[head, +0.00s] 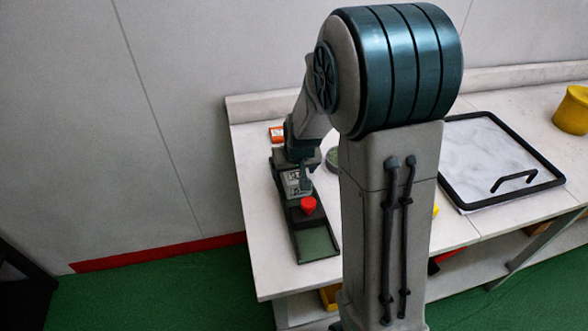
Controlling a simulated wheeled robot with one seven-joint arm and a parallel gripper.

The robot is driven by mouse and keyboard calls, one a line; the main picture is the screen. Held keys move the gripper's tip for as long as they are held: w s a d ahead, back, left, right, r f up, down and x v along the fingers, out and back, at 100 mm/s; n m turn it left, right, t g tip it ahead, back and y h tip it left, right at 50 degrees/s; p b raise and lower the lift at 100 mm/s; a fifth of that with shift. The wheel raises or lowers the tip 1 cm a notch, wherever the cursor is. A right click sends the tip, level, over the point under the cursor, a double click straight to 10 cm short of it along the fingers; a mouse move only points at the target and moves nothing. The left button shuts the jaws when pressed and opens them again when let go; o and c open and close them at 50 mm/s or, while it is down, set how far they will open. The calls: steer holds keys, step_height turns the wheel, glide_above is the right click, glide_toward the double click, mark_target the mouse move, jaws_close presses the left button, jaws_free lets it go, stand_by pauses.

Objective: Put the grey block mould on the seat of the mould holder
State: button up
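A long dark fixture, which looks like the mould holder (277,182), lies on the left part of the white table. It has a red knob (308,205) near its middle and a green-floored front end. A small light-grey piece (292,183), perhaps the grey block mould, shows at the fixture's rear part. My gripper (305,183) points down right beside this piece, above the fixture. It is too small and dark to tell whether its fingers are open or shut on the piece, or whether the piece touches the fixture.
A round grey-green dish (333,158) is partly hidden by my arm. A black-framed marble board with a handle (450,190) and a yellow pot (572,110) are at the right. My arm hides the table's middle.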

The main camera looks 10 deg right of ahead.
steer(key=shift+r, duration=0.45)
steer(key=v, duration=1)
steer(key=shift+s+r, duration=0.2)
steer(key=shift+s, duration=0.05)
steer(key=s+r+g, duration=0.1)
steer(key=s, duration=1.7)
steer(key=shift+s+r+g, duration=0.25)
steer(key=shift+r+g, duration=0.05)
steer(key=shift+r, duration=0.1)
steer(key=shift+s, duration=0.1)
